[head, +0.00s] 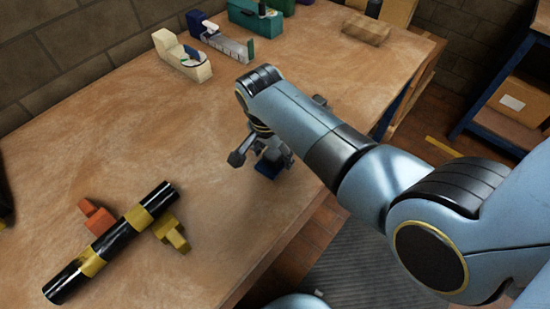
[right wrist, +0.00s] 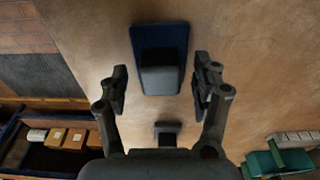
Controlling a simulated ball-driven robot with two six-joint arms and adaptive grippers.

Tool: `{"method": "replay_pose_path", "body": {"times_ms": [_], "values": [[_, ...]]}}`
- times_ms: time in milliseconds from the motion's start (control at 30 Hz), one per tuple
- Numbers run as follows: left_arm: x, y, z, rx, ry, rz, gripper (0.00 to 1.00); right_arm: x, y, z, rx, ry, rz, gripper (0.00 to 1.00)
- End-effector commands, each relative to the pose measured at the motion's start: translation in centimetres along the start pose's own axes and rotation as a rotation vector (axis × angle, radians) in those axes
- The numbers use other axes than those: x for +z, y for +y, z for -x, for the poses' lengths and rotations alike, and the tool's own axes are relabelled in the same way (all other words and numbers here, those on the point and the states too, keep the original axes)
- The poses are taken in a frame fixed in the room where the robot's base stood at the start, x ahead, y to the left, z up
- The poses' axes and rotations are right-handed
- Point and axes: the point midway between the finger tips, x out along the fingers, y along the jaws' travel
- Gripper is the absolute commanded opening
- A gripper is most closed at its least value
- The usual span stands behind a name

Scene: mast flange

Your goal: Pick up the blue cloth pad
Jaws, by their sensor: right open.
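The blue cloth pad (right wrist: 160,34) lies on the wooden table near its edge, with a dark grey block (right wrist: 161,76) on its near part. In the head view a bit of the pad (head: 266,169) shows below my right gripper (head: 262,155), which hides much of it. My right gripper (right wrist: 162,82) is open and empty, its fingers apart on either side of the grey block in the wrist view, with a gap on each side. I do not see my left gripper.
A black-and-yellow striped bar (head: 113,240) lies at the lower left with an orange block (head: 96,217) and a yellow block (head: 172,233) beside it. A cream tape dispenser (head: 182,57) and a stapler-like tool (head: 222,42) stand at the back. The middle left table is clear.

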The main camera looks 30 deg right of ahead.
Motion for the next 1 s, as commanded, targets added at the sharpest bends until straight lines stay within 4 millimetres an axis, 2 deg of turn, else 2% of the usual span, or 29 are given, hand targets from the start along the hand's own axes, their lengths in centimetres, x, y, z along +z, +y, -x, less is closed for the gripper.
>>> {"method": "replay_pose_path", "body": {"times_ms": [67,267,533,833,1000], "values": [[-0.1,-0.1,0.1,-0.002,0.002,-0.001,0.4,0.0,0.0,0.2,-0.001,0.0,0.0,0.65],[-0.1,-0.9,0.1,-0.01,0.002,-0.004,0.4,0.0,0.0,0.1,-0.001,0.0,0.0,0.41],[0.0,-0.8,0.1,-0.009,0.0,-0.004,0.4,0.0,0.0,0.1,0.0,0.0,0.0,0.07],[0.2,-0.6,0.1,-0.007,-0.003,-0.003,0.4,-0.1,-0.1,0.4,-0.001,0.0,0.0,0.06],[0.2,-0.5,0.2,-0.005,-0.003,-0.002,0.4,-0.3,-0.1,2.0,-0.003,0.001,-0.001,0.06]]}}
